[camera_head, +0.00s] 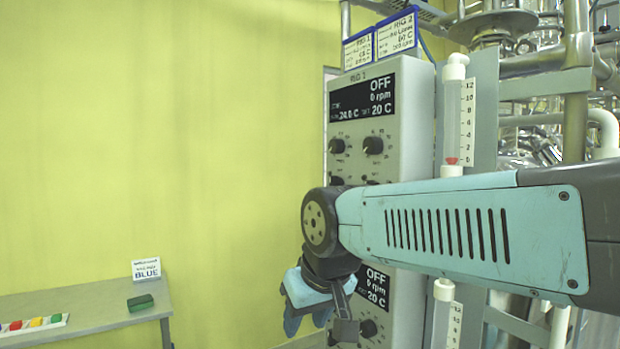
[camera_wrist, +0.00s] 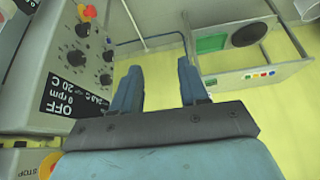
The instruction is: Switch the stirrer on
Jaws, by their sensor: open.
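Two grey control panels stand one above the other in the head view, the upper panel (camera_head: 408,120) and the lower panel (camera_head: 405,318). The upper display (camera_head: 363,98) reads OFF and 0 rpm, with dark knobs (camera_head: 373,145) beneath it. The lower display (camera_head: 377,285) also reads OFF and 0 rpm; my arm and gripper partly cover that panel. My gripper (camera_head: 307,320) is open and empty at the lower panel's left side. In the wrist view, my gripper (camera_wrist: 158,85) points past a panel on the left with an OFF display (camera_wrist: 75,96), several knobs (camera_wrist: 82,57) and a red button on yellow (camera_wrist: 87,12).
A grey table (camera_head: 95,311) at lower left holds a green block (camera_head: 140,303), a small sign reading BLUE (camera_head: 146,269) and a strip of coloured pieces (camera_head: 35,324). Pipes and glassware crowd the right. Free room lies before the yellow wall (camera_head: 170,130).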

